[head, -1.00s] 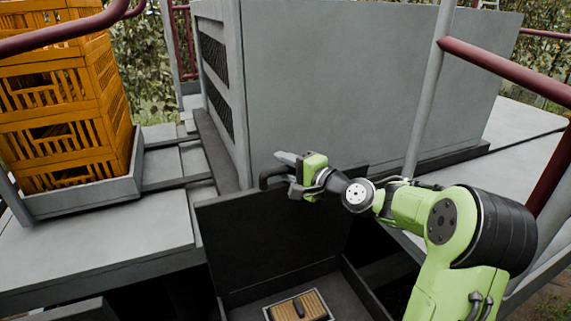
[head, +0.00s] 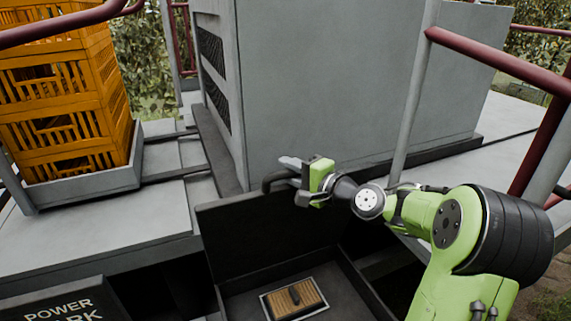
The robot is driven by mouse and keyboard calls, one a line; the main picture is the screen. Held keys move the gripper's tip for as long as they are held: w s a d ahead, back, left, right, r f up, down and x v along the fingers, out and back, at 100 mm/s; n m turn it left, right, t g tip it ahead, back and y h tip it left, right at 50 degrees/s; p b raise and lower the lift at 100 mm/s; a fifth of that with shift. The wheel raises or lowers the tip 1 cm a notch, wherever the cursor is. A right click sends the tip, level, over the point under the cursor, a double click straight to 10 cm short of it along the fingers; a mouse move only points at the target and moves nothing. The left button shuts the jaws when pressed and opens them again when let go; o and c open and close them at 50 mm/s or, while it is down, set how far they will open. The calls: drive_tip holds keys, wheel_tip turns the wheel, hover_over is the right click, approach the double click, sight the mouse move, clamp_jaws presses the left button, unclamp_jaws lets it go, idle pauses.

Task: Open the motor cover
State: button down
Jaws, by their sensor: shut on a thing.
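The motor cover (head: 265,240) is a dark panel standing raised, well tilted up, at the back of a dark open box. Its dark bar handle (head: 277,178) sticks out at the top edge. My green and grey gripper (head: 296,176) is shut on the handle, with my arm reaching in from the right. Part of the handle is hidden by the gripper's fingers.
A large grey housing (head: 350,80) stands right behind the cover. Stacked orange crates (head: 70,100) stand on the left in a grey tray. Dark red rails on grey posts (head: 410,110) run at the right. A dark panel lettered "POWER" (head: 65,303) is at the lower left.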

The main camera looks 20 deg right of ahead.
drive_tip(key=shift+s, duration=0.5)
drive_tip(key=shift+w, duration=0.25)
drive_tip(key=c, duration=1.3)
unclamp_jaws()
drive_tip(key=shift+s, duration=0.15)
drive_tip(key=shift+s+d, duration=0.2)
drive_tip(key=v, duration=1.5)
drive_tip(key=shift+r, duration=0.1)
